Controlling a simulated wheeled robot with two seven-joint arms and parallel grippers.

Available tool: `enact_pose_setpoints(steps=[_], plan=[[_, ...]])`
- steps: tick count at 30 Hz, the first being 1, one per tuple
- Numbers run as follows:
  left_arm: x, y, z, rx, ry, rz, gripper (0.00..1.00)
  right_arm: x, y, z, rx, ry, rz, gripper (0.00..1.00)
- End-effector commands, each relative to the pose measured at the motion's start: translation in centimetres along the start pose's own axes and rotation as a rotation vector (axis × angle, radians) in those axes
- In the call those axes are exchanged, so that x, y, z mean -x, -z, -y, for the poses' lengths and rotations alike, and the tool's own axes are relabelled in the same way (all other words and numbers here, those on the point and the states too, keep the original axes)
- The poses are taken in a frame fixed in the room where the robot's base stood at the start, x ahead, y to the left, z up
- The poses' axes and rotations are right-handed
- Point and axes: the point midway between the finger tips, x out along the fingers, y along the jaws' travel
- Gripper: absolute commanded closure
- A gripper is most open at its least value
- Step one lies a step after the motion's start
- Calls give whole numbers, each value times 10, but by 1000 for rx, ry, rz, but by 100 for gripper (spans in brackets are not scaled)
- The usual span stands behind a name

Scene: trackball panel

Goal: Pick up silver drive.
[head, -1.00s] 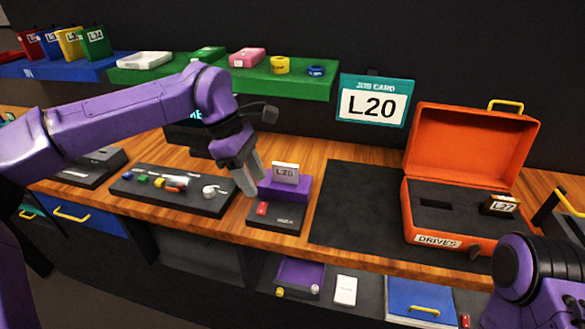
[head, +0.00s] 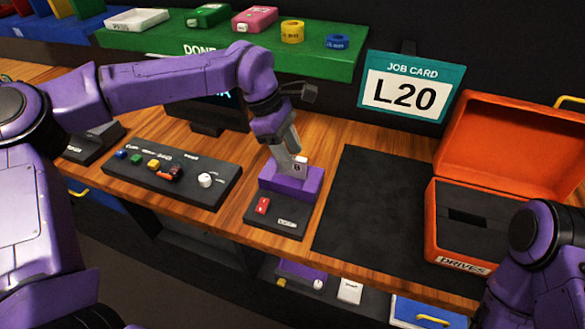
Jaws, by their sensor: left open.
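The silver drive (head: 301,162) stands upright in the purple dock (head: 302,186) on the workbench. Only a small part of it shows, and its label is mostly hidden by my gripper. My left gripper (head: 287,163) is open and points down at the drive from the back left. Its fingers overlap the drive in this view; I cannot tell whether they touch it or stand on both sides of it. My right arm shows at the lower right, but its gripper is out of view.
The dock base has a red button (head: 262,206). A dark panel (head: 213,193) with coloured buttons and a white trackball lies to the left. A dark mat (head: 365,215) and an open orange drives case (head: 432,222) lie to the right. A job card (head: 400,96) reads L20.

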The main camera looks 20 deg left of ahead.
Motion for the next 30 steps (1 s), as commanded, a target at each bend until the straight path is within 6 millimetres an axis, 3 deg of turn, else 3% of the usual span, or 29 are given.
enact_pose_setpoints(steps=[6,13,14,18,26,30], plan=[[-34,1,2,3,2,-1,54,12,5,-1,0,0,-1,100],[-39,2,2,4,-1,0,54,11,5,-1,0,0,-1,100],[-39,2,2,4,-1,0,57,11,5,-1,0,0,-1,100],[-38,2,2,4,-1,0,100,11,5,-1,0,0,-1,100],[-38,2,1,4,-2,0,100,11,5,-1,0,0,0,100],[-26,-3,0,3,-6,1,100,7,3,0,0,0,-1,100]])
